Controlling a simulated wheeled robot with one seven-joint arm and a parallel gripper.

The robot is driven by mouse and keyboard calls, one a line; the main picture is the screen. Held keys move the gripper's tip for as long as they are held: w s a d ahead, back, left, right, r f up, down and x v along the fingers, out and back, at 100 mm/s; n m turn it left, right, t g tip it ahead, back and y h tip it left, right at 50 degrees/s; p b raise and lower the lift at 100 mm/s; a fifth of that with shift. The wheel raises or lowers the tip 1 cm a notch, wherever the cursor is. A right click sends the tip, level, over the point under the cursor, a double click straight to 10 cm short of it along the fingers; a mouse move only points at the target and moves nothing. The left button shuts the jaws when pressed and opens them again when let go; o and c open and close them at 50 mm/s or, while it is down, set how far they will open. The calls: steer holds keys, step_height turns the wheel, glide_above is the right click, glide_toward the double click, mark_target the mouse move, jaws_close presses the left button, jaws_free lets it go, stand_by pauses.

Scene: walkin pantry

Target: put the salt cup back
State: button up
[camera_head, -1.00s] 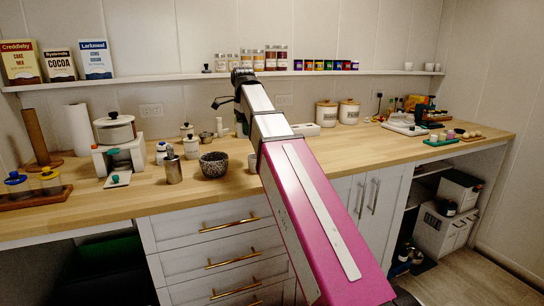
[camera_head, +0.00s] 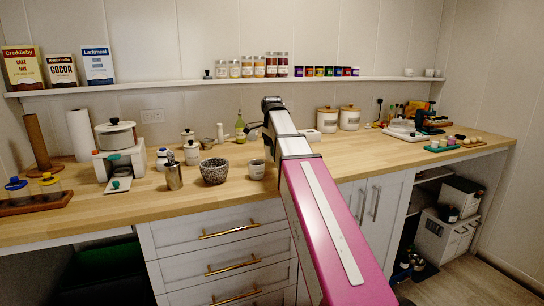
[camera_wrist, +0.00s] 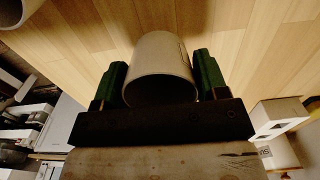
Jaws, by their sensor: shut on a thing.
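A pale beige round cup (camera_wrist: 163,72), which looks like the salt cup, sits between the green fingers of my gripper (camera_wrist: 160,62) in the wrist view. The fingers are shut on its two sides. Wood planks show behind it; I cannot tell whether it touches the wood. In the head view my arm reaches over the counter and hides the gripper and the held cup. No label shows on the cup.
The wooden counter (camera_head: 225,191) holds a speckled bowl (camera_head: 214,172), a grey cup (camera_head: 257,169), a metal canister (camera_head: 174,177) and a green bottle (camera_head: 240,124). Two lidded canisters (camera_head: 349,118) stand behind my arm. A wall shelf (camera_head: 180,82) carries jars, small boxes and white cups (camera_head: 429,72).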

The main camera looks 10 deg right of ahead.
steer(key=shift+f, duration=1.25)
steer(key=o, duration=1)
steer(key=shift+f, duration=0.15)
steer(key=shift+c, duration=0.2)
step_height(320, 180, up, 12)
steer(key=shift+r, duration=0.2)
